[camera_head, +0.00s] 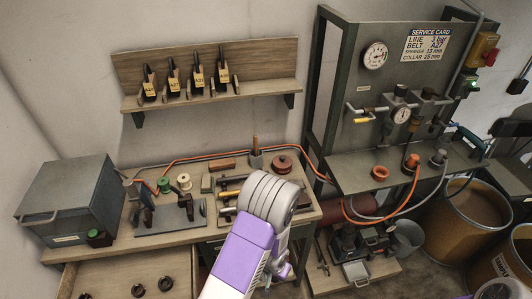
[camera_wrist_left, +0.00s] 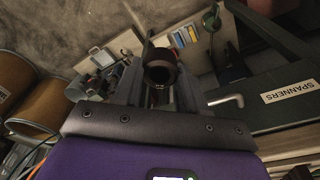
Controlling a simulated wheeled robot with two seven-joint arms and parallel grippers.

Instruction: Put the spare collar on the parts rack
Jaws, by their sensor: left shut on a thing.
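My left arm reaches up from the bottom centre of the head view, its purple and white forearm and grey wrist over the front of the bench; its fingers are hidden there. In the left wrist view my left gripper (camera_wrist_left: 160,90) is shut on a dark, round, hollow part, the spare collar (camera_wrist_left: 159,73), with its open bore facing the camera. The collar is held clear of the camera-side jaw base. I cannot tell for sure which fixture is the parts rack. A wooden wall shelf (camera_head: 215,96) holds several dark parts with yellow tags.
An open drawer (camera_head: 113,272) at bottom left holds dark rings. A grey box (camera_head: 66,201) and spools (camera_head: 183,181) stand on the bench. A dark panel with gauges (camera_head: 375,55) is at right, with barrels (camera_head: 460,208).

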